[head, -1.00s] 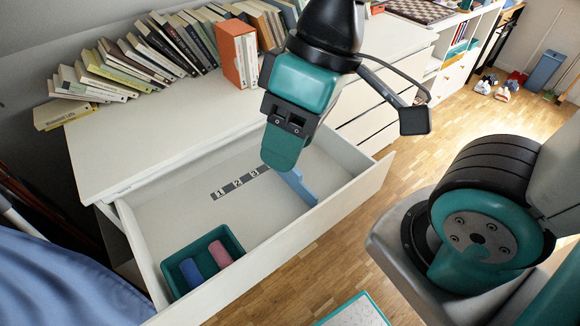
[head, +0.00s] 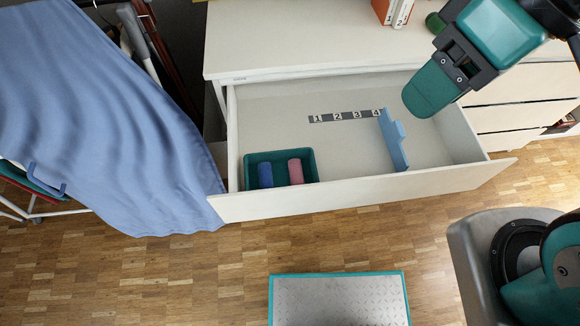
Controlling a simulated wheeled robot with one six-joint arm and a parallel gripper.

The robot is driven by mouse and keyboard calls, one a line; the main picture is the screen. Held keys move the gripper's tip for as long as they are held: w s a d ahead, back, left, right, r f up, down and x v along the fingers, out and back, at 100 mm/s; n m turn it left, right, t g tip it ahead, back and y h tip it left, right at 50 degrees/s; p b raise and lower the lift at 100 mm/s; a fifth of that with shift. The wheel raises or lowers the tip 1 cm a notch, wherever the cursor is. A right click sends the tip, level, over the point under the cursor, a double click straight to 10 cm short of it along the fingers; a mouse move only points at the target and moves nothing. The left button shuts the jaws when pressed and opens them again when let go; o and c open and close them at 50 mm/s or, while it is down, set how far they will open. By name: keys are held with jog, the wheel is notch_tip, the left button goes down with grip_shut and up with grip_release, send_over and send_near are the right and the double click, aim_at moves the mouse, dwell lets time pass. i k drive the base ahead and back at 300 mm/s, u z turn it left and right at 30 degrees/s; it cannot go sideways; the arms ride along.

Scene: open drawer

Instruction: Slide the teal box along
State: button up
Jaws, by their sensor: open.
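The teal box (head: 250,158) sits inside the open drawer, in its front left corner. It holds a blue roll and a pink roll. My gripper (head: 421,106) hangs over the right part of the drawer, pointing down and to the left, well apart from the teal box. The near finger is a broad teal pad that hides the other finger and the space between them. A row of number tiles (head: 345,116), reading 1 to 4, lies on the drawer floor toward the back.
A light blue upright divider (head: 393,142) stands in the drawer, right of the middle. The drawer's front wall (head: 360,193) is near the box. A blue cloth (head: 90,110) hangs at the left. A teal-edged metal platform (head: 338,300) lies on the floor.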

aim_at(278, 160)
jog(key=z, duration=1.2)
jog(key=i, duration=0.3)
jog(key=u, duration=2.05)
